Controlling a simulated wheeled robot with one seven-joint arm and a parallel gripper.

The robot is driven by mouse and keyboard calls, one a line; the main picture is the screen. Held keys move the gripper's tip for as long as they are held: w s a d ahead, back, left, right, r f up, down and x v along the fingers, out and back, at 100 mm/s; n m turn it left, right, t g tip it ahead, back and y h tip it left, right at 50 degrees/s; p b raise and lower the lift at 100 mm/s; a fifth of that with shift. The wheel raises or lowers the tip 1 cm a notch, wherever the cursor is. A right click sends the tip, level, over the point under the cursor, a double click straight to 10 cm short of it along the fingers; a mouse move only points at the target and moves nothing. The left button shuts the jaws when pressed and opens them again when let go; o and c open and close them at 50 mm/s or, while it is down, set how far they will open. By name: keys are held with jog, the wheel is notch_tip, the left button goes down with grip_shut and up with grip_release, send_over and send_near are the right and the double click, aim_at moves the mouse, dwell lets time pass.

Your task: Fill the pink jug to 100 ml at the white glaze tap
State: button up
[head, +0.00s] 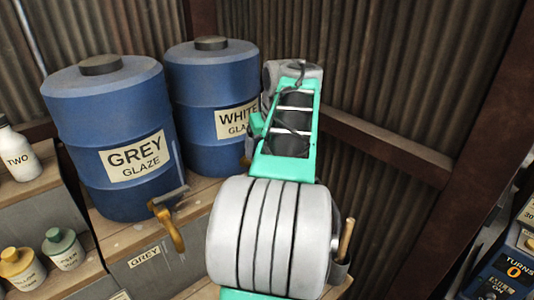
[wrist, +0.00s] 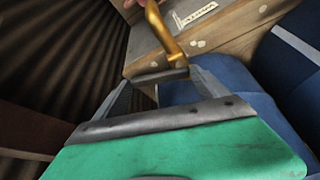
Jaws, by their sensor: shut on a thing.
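The white glaze drum (head: 212,130) is blue with a label, at the back beside my arm. In the head view my arm hides most of its tap. The wrist view shows the brass tap (wrist: 166,32) with a grey handle (wrist: 160,76). My gripper (wrist: 162,80) has its two fingers on either side of this handle and is shut on it. A small pinkish patch shows beside the spout at the top edge of the wrist view; I cannot tell whether it is the pink jug. No jug is clearly seen, and no fill level can be read.
The grey glaze drum (head: 112,180) stands left, its brass tap (head: 168,225) sticking out in front. Bottles (head: 18,155) and small jars (head: 62,248) sit on shelves at left. Corrugated walls (head: 400,75) close in behind. A box with a "TURNS 0" display (head: 514,271) is at lower right.

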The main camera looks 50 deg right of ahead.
jog(key=o, duration=2)
jog(key=shift+c, duration=0.2)
jog(key=p+v, duration=0.2)
jog(key=v, duration=0.5)
jog(key=shift+r, duration=0.4)
jog(key=shift+s, duration=0.1)
